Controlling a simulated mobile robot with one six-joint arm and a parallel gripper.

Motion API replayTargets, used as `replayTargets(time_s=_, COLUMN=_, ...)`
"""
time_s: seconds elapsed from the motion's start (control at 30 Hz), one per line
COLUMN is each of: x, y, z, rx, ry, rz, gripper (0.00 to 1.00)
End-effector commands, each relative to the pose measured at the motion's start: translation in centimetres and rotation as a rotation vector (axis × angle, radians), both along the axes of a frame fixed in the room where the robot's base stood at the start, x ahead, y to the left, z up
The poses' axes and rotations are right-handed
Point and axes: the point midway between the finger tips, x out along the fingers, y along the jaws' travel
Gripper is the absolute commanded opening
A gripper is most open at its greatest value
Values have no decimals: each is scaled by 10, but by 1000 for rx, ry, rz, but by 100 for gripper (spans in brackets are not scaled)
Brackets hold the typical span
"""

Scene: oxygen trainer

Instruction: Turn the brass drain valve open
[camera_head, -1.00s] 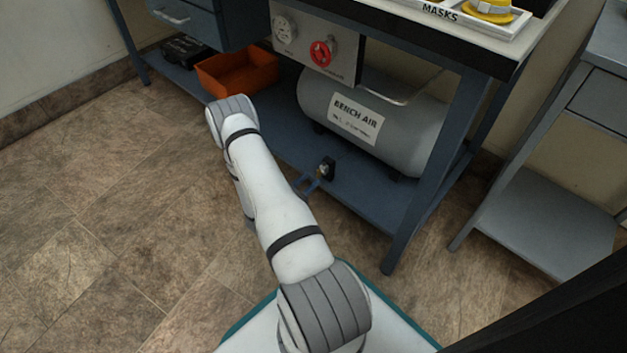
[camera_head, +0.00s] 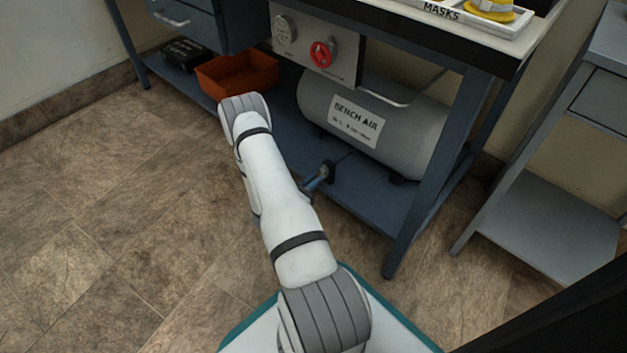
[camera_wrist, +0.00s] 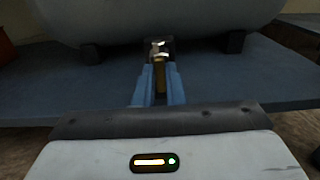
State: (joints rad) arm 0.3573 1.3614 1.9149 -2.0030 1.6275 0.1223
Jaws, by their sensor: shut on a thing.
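In the head view my gripper (camera_head: 316,181) is partly hidden behind my arm. The dark mount (camera_head: 328,169) shows there on the shelf edge, and the brass is mostly covered. I cannot tell how far the valve is turned.
The grey tank (camera_head: 400,125) labelled BENCH AIR lies on the blue lower shelf (camera_head: 375,195). An orange bin (camera_head: 237,84) stands left of it. A panel with a red knob (camera_head: 322,53) is above. A bench leg (camera_head: 430,180) stands right; the floor in front is clear.

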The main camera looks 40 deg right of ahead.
Motion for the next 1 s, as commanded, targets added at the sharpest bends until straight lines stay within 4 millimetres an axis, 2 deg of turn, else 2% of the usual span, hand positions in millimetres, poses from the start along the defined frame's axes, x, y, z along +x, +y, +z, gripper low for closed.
replayTargets(time_s=0.47, x=0, y=0, z=1, rx=-6, ry=73, rz=0, gripper=0)
replayTargets(time_s=1.0, x=2, y=1, z=0, rx=-40, ry=526, rz=0, gripper=0)
